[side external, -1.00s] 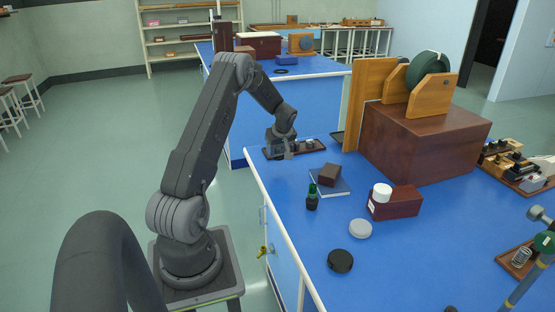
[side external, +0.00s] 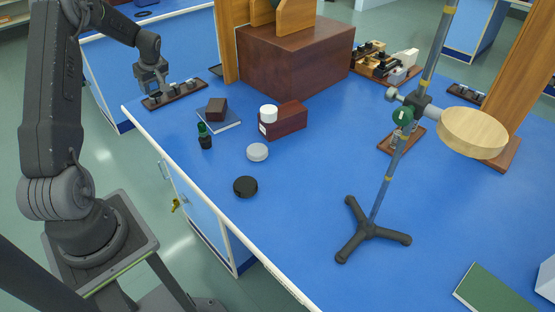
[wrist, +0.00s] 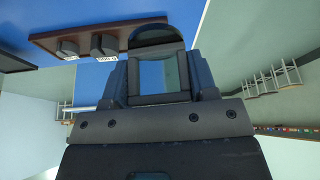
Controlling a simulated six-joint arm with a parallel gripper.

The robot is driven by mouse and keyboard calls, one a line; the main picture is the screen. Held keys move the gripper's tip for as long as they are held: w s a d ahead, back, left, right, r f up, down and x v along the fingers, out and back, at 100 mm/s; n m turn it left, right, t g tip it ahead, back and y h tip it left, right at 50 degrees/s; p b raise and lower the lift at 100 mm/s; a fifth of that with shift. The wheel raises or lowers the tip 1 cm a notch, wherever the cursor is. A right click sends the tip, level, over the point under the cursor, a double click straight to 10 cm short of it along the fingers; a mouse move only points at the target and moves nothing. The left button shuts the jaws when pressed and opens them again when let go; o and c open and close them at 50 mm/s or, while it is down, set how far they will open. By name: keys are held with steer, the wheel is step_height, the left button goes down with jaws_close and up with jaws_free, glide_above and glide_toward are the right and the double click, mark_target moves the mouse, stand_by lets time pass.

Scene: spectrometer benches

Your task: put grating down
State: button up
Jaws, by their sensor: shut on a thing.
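In the wrist view, my gripper (wrist: 158,78) is shut on the grating (wrist: 153,74), a pale bluish, see-through square between the fingers. A dark rounded piece (wrist: 156,36) shows just beyond it. I cannot tell whether the grating touches the rack.
A green-topped bottle (side external: 204,137) stands nearby, and a large wooden block (side external: 295,62) stands behind. A tripod stand (side external: 370,228) is at the right. The bench's front edge runs close to the rack.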

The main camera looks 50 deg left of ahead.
step_height(320, 180, up, 7)
steer(key=shift+f, duration=0.2)
steer(key=w+d+m+t+h, duration=0.1)
steer(key=w+d+m, duration=0.4)
steer(key=d, duration=0.7)
steer(key=w+d+m+t+h, duration=0.15)
steer(key=w+d+m, duration=0.3)
steer(key=d, duration=0.75)
steer(key=w+d+m+t, duration=0.2)
steer(key=w+d+m, duration=0.25)
steer(key=d, duration=0.85)
steer(key=s+d+m+h, duration=0.25)
steer(key=d+m, duration=0.25)
steer(key=d, duration=0.9)
steer(key=shift+t, duration=0.35)
steer(key=d+f, duration=0.4)
steer(key=w+d+f, duration=0.1)
steer(key=d+f, duration=0.2)
steer(key=f, duration=0.1)
steer(key=d+f, duration=0.4)
steer(key=shift+w+d+f, duration=0.15)
steer(key=shift+w+d, duration=0.05)
steer(key=shift+d, duration=0.15)
steer(key=shift+f, duration=2)
